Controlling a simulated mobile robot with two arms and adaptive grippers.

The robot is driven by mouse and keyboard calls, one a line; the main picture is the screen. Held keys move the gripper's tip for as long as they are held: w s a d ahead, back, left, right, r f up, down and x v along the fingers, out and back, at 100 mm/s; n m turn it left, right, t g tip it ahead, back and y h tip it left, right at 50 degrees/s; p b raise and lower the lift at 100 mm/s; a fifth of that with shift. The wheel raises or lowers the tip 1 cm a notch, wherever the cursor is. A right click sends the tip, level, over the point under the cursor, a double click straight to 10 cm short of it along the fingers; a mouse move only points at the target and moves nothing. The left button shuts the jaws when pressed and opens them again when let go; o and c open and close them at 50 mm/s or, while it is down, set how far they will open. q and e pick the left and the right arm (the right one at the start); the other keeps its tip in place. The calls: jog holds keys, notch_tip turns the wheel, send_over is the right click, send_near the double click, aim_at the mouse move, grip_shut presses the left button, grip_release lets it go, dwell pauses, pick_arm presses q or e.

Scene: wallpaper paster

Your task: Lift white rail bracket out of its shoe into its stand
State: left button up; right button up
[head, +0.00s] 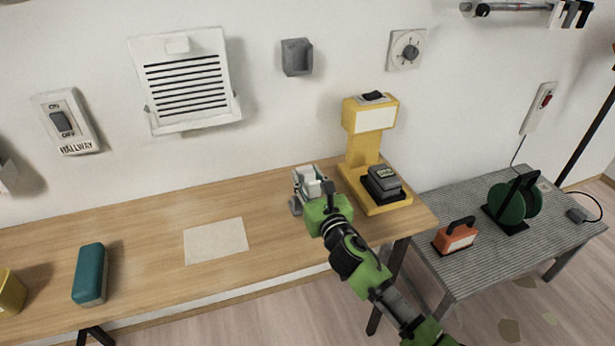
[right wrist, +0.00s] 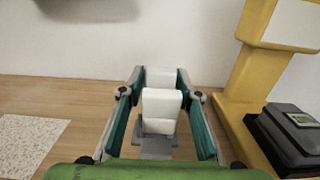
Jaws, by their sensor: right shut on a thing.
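My right gripper (head: 309,184) is over the wooden table, left of the yellow machine. In the right wrist view, my right gripper (right wrist: 160,105) has its fingers on both sides of a white blocky piece, the rail bracket (right wrist: 161,112), and is shut on it. The bracket also shows at the fingertips in the head view (head: 312,186). A grey piece (right wrist: 155,148), which looks like the shoe, shows just below the bracket. I cannot tell whether the two touch. I cannot pick out the stand for certain. My left gripper is not in view.
The yellow machine (head: 362,150) with a dark grey block (head: 383,180) on its base stands close on the right. A pale sheet (head: 215,241) and a teal block (head: 90,274) lie to the left. A grey holder (head: 297,57) is on the wall above.

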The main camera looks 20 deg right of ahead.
aim_at(307, 187)
dwell(0.5)
jog(key=shift+f+b, duration=1.4)
jog(key=shift+f, duration=0.4)
jog(key=shift+f, duration=0.15)
jog(key=shift+f, duration=0.1)
jog(key=o, duration=1.2)
jog(key=shift+o, duration=0.3)
